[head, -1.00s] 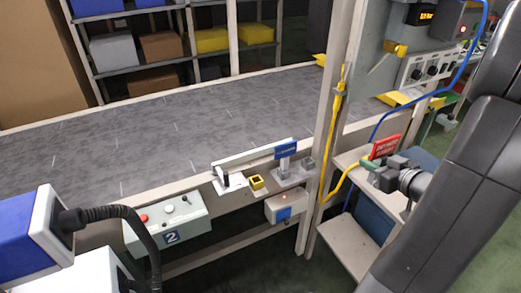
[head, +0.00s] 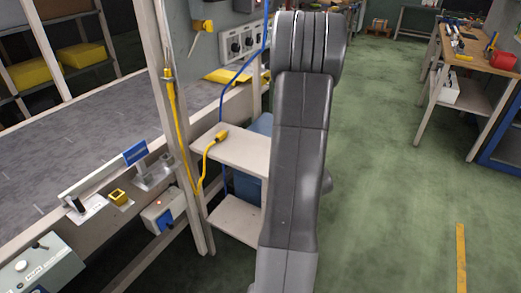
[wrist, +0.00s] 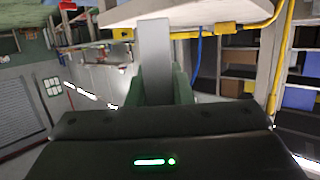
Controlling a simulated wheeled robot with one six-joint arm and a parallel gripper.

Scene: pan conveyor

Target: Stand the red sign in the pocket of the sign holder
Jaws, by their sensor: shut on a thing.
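In the wrist view, my gripper (wrist: 160,82) is shut, its green fingers on either side of a flat grey upright piece. This looks like the stem or back of the red sign (wrist: 155,48); its red face does not show. In the head view my arm hides the gripper and the sign. The sign holder (head: 150,178) looks to be the grey metal bracket on the conveyor's front rail, at the left. A blue sign (head: 135,152) stands there. The gripper is well apart from it, to its right; the pocket's inside is too small to make out.
A small yellow square block (head: 119,197) sits left of the bracket. A post (head: 174,110) with a yellow cable rises between the conveyor and a pale shelf (head: 235,152), where a yellow plug (head: 221,136) lies. Open green floor (head: 400,190) lies to the right.

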